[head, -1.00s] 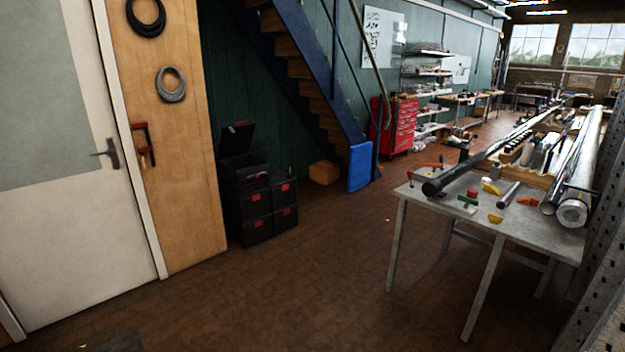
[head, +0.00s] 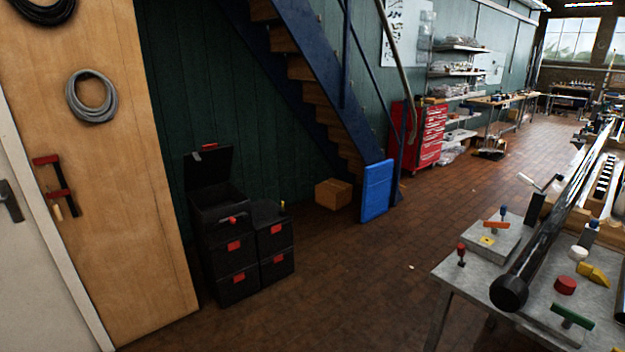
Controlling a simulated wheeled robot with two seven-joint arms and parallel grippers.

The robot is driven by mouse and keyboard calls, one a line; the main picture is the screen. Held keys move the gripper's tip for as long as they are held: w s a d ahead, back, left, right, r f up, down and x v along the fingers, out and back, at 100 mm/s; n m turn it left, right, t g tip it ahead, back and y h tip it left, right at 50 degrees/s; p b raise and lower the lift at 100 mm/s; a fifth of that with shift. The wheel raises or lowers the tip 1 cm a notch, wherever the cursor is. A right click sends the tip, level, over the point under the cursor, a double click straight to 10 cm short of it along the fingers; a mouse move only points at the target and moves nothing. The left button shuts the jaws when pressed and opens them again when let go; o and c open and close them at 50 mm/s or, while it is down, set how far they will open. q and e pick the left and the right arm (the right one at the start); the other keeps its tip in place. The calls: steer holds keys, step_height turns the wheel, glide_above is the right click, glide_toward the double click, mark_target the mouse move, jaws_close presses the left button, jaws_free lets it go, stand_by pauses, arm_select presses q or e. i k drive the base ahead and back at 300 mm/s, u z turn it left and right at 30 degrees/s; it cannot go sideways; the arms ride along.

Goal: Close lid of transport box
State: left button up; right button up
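The transport box is the black box (head: 221,209) on top of the left stack of black boxes with red latches, against the green wall. Its lid (head: 208,168) stands open, raised upright at the back, with a red latch at its top edge. The inside of the box is too dark to make out. Neither of my grippers shows in the head view.
A grey table (head: 470,268) with a long black tube (head: 545,240) and small tools stands at the right. A cardboard box (head: 333,193) and a blue panel (head: 376,191) stand by the stairs. A wooden panel (head: 125,150) is at the left. Brick floor (head: 340,285) lies clear ahead.

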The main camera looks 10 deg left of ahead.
mark_target(211, 165)
steer(key=u, duration=0.45)
steer(key=i, duration=1.6)
steer(key=z, duration=0.5)
steer(key=i, duration=3.5)
steer(key=u, duration=3.35)
steer(key=i, duration=0.15)
steer(key=u, duration=0.2)
